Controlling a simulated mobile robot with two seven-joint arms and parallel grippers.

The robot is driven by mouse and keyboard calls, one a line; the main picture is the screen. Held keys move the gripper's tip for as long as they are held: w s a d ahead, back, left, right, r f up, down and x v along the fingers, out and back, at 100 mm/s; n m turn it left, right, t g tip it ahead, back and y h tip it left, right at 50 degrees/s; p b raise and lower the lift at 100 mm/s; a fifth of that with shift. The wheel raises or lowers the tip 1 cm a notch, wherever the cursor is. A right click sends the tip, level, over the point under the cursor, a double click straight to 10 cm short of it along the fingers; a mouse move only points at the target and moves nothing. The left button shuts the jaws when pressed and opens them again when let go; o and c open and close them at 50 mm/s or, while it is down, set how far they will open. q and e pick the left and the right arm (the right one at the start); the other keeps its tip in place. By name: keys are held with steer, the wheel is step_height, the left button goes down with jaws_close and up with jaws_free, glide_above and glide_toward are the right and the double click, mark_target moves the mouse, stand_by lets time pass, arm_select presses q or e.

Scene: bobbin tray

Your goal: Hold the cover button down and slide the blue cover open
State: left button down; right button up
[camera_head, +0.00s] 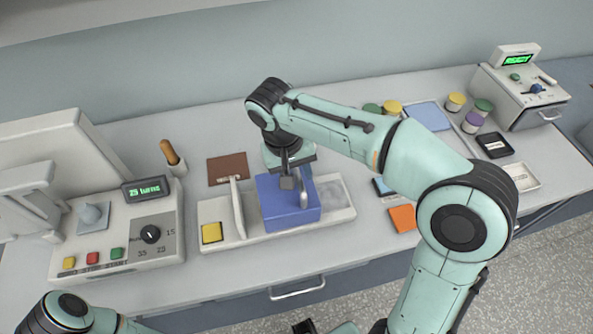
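The blue cover (288,218) is a block on a pale, long base (347,203) in the middle of the table. A square yellow button (212,233) sits on the left end of the same base, and nothing touches it. An upright pale plate (238,208) stands between the button and the cover. My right gripper (294,187) points down at the top of the blue cover, beside a small grey upright piece there. Its fingers are small and partly hidden, so I cannot tell whether they grip anything. Only part of my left arm shows at the lower left; its gripper is out of view.
Several coloured spools (473,123) are at back right, near a "READY" box (520,95). An orange square (403,218) lies right of the base.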

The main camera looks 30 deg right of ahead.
jaws_close()
arm_select(q)
steer(key=shift+s+f, duration=0.1)
steer(key=shift+f, duration=0.05)
arm_select(e)
steer(key=s+d, duration=0.2)
steer(key=d, duration=0.5)
steer(key=shift+d, duration=0.35)
steer(key=shift+w, duration=0.1)
steer(key=shift+o, duration=1.2)
jaws_free()
arm_select(q)
steer(key=w+r+p, duration=0.1)
steer(key=r, duration=0.1)
steer(key=w+r+p, duration=0.1)
steer(key=shift+w+r+p, duration=0.3)
steer(key=shift+r+p, duration=0.05)
steer(key=shift+r, duration=0.05)
arm_select(e)
step_height(320, 180, up, 13)
steer(key=a, duration=0.2)
steer(key=shift+w+a, duration=0.3)
